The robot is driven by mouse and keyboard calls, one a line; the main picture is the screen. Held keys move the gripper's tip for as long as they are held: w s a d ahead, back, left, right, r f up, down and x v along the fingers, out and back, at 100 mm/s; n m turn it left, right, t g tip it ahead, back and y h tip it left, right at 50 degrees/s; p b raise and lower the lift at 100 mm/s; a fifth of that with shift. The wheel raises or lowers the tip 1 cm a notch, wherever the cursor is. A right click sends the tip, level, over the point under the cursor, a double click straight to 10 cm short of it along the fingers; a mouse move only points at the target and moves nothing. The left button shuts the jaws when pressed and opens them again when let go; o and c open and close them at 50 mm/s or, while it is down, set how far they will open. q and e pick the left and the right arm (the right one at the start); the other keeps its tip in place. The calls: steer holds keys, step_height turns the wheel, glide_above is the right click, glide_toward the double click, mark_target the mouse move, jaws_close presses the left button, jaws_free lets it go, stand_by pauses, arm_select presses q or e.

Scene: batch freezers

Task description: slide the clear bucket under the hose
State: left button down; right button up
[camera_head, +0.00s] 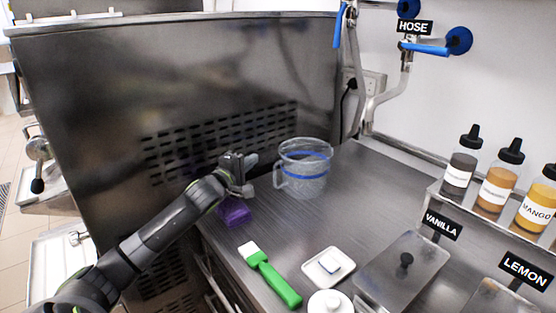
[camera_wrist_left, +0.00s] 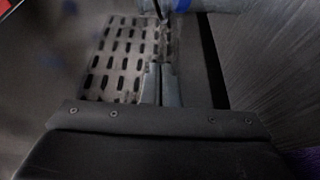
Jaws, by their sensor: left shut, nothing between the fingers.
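The clear bucket (camera_head: 306,185), a see-through jug with blue bands and a handle on its left side, stands upright on the steel counter. My left gripper (camera_head: 251,160) is shut and empty, just left of the bucket's handle, with a small gap in the head view. In the left wrist view the shut fingers (camera_wrist_left: 161,84) point toward a clear, blue-marked edge at the top, which looks like the bucket (camera_wrist_left: 205,6). The hose (camera_head: 385,97), a metal pipe under the HOSE sign, hangs at the wall behind and right of the bucket. My right gripper is out of view.
A purple block (camera_head: 233,211) lies below my left gripper. A green-handled scraper (camera_head: 273,277), a white dish (camera_head: 328,266) and a lidded vanilla tub (camera_head: 397,275) fill the front. Sauce bottles (camera_head: 499,178) stand right. Counter between bucket and hose looks clear.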

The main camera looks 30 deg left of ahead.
arm_select(q)
steer(key=shift+w, duration=0.55)
steer(key=w, duration=0.3)
steer(key=w+b, duration=0.1)
steer(key=w, duration=0.5)
steer(key=shift+a, duration=0.25)
steer(key=d, duration=0.1)
steer(key=s+d+p, duration=0.1)
steer(key=shift+d, duration=0.3)
steer(key=shift+s+d, duration=0.15)
steer(key=shift+d, duration=0.5)
